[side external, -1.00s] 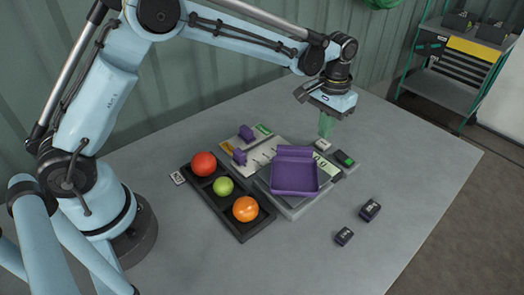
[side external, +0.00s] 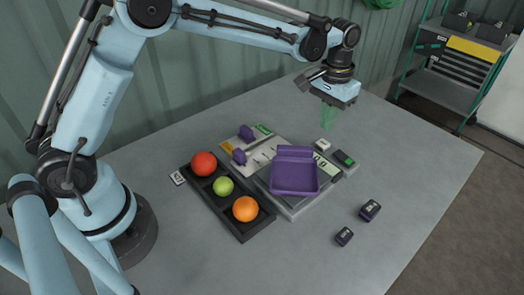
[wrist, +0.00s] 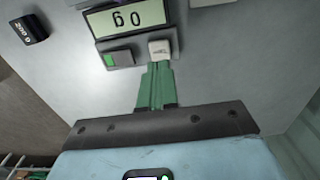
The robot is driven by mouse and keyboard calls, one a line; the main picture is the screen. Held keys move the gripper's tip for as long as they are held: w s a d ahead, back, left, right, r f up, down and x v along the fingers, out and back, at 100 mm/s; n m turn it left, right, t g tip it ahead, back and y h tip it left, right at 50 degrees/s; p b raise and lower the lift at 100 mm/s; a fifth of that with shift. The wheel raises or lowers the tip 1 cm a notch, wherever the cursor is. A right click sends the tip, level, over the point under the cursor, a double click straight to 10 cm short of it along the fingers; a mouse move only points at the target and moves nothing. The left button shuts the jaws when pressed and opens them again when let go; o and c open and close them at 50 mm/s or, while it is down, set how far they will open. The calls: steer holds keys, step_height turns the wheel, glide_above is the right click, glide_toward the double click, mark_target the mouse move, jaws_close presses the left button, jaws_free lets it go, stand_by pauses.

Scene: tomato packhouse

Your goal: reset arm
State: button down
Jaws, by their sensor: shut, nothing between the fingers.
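My gripper (side external: 327,118) is shut and empty, its green fingers together, pointing down above the table behind the scale. In the wrist view the shut green fingers (wrist: 158,70) show in the middle, in line with the scale's white button (wrist: 159,48). The arm reaches across from the left.
The scale carries an empty purple tray (side external: 295,190); its display (wrist: 128,18) reads 0 g. A black tray (side external: 241,234) holds a red, a green and an orange fruit. Two dark blocks (side external: 370,210) (side external: 344,236) lie at the front right. The right side of the table is clear.

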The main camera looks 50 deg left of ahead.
steer(key=s+a+r+t, duration=0.2)
steer(key=s+a+r, duration=0.2)
steer(key=s, duration=0.3)
steer(key=s+a+r+t, duration=0.3)
steer(key=s+r, duration=0.2)
steer(key=s, duration=0.1)
steer(key=s+a+f+t, duration=0.2)
steer(key=s, duration=0.5)
steer(key=shift+a+f, duration=0.25)
steer(key=shift+f, duration=0.15)
